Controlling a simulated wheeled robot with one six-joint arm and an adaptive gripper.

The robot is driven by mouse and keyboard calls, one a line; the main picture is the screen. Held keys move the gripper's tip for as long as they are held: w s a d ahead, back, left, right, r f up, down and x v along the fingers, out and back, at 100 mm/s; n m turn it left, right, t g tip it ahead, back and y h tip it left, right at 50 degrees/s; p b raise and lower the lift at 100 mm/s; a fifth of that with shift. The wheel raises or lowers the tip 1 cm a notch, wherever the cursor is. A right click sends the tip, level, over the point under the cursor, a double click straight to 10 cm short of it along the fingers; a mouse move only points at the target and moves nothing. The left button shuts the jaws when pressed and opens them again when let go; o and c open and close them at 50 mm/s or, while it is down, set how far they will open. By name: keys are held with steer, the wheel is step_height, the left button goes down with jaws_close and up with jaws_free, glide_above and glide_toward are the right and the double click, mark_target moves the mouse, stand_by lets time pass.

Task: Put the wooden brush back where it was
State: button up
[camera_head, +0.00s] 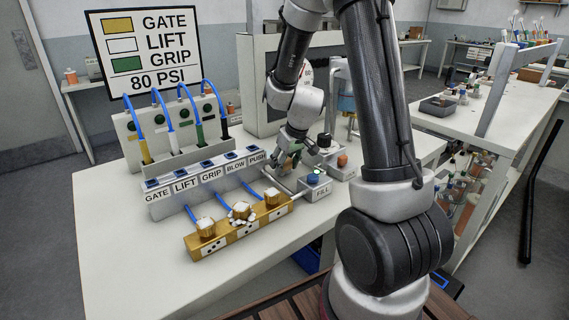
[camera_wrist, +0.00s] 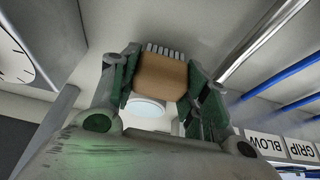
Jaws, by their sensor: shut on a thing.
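The wooden brush (camera_wrist: 163,78) shows in the wrist view as a tan block with a row of pale bristles at its far end. My gripper (camera_wrist: 165,72) is shut on it, with a green finger pad on each side of the wood. In the head view my gripper (camera_head: 287,160) is low over the white table, behind the grey FILL box and right of the labelled row. The brush itself is hard to make out there. I cannot tell whether it touches the table.
A metal rod and blue tubes run close by. The table's front left is clear.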

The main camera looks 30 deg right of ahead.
steer(key=shift+f, duration=0.2)
steer(key=o, duration=1.3)
steer(key=shift+c, duration=0.2)
steer(key=shift+r, duration=0.25)
steer(key=a+v, duration=0.1)
steer(key=v, duration=1.1)
steer(key=s+r+m, duration=0.1)
steer(key=s+r, duration=0.4)
steer(key=s, duration=0.6)
steer(key=s+r+m, duration=0.1)
steer(key=s+r, duration=0.4)
steer(key=s, duration=0.7)
steer(key=shift+h, duration=0.4)
